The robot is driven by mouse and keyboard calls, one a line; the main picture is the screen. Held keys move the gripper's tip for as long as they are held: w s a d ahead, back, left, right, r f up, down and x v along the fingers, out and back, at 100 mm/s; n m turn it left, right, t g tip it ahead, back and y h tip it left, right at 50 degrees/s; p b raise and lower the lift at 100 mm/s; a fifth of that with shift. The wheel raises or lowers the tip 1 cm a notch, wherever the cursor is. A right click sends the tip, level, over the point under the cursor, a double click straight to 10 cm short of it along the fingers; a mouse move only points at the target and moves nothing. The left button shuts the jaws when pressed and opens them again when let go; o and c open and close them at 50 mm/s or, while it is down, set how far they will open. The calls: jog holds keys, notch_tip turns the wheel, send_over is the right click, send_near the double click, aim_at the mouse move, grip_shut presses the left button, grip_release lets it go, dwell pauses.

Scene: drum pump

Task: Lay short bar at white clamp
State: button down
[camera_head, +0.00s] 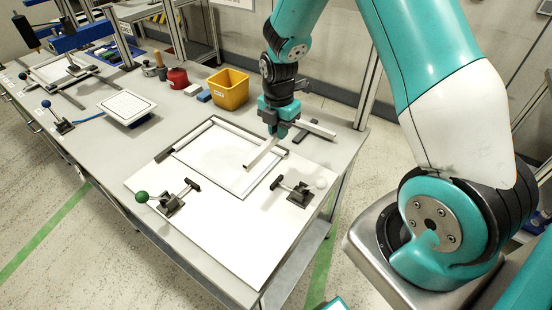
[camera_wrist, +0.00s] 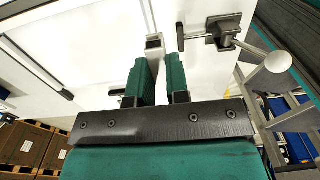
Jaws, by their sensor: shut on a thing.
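My gripper (camera_head: 277,134) is shut on a short pale bar (camera_head: 262,154), above the right part of the white board. In the wrist view the bar's end (camera_wrist: 154,42) shows beyond the two green fingers (camera_wrist: 159,80); the rest is hidden between them. The white clamp (camera_head: 297,191), with a white ball knob (camera_head: 321,183), stands on the board in front and to the right of the bar. It also shows at the upper right of the wrist view (camera_wrist: 222,33). The bar is apart from this clamp. Whether its lower end touches the board is unclear.
A green-knobbed clamp (camera_head: 167,200) stands at the board's left. A pale bar (camera_head: 193,137) lies along the panel's left edge; another (camera_head: 316,129) shows right of my gripper. A yellow bin (camera_head: 229,90) and red can (camera_head: 178,78) stand behind. The board's front (camera_head: 225,240) is clear.

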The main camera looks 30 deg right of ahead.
aim_at(279, 169)
notch_tip(279, 169, down, 12)
jog(key=shift+p, duration=1.15)
jog(key=shift+f, duration=0.2)
jog(key=c, duration=1.1)
grip_release()
jog(key=shift+r, duration=0.1)
